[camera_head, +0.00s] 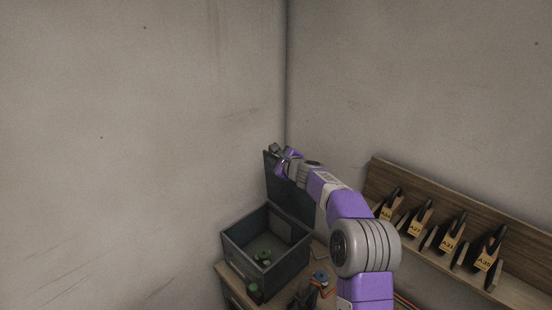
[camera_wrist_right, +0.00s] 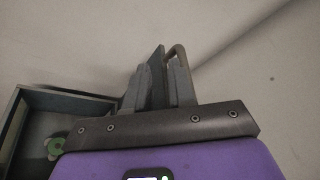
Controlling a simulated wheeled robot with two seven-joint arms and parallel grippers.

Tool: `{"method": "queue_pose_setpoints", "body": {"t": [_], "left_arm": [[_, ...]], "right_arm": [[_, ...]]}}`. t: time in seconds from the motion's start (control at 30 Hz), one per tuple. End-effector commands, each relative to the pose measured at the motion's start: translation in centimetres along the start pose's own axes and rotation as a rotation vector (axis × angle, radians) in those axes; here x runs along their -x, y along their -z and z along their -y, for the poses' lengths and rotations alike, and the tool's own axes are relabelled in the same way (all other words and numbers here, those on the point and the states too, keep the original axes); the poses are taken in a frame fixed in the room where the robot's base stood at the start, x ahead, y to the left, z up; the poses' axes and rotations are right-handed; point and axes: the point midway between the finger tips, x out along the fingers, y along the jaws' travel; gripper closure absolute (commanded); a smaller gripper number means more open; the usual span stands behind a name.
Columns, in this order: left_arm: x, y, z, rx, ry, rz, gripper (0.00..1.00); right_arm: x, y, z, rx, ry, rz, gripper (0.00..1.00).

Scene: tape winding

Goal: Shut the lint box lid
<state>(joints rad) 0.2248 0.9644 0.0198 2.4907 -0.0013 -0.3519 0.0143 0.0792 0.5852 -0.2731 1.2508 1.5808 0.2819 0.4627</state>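The lint box (camera_head: 262,262) is a dark grey open-topped box on a wooden stand. Its lid (camera_head: 291,205) stands raised, about upright, at the back of the box. My right gripper (camera_head: 279,156) is at the lid's top edge. In the right wrist view, my right gripper's fingers (camera_wrist_right: 160,85) sit close together on either side of a dark plate, which looks like the lid, and appear shut on it. A grey loop shows beside the fingers. The box (camera_wrist_right: 65,100) shows at left. My left gripper is not in view.
A wooden rack (camera_head: 460,225) with several labelled dark holders (camera_head: 451,237) runs along the right wall. The wooden stand (camera_head: 228,274) also bears small items (camera_head: 318,280) right of the box, partly hidden by my right arm. Bare walls meet in a corner behind the lid.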

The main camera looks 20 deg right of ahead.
Motion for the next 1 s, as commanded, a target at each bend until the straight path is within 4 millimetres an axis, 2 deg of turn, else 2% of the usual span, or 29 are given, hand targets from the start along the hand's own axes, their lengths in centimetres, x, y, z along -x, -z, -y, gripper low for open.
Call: {"method": "queue_pose_setpoints", "body": {"t": [0.17,0.6,1.0], "left_arm": [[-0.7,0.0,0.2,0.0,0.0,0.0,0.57],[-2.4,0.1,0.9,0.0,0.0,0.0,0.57],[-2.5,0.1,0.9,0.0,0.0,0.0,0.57]], "right_arm": [[1.2,0.1,0.0,0.0,0.002,0.001,0.77],[6.8,0.0,0.0,0.0,0.001,0.001,0.77],[7.5,0.0,0.0,0.001,0.0,0.0,0.77]]}}
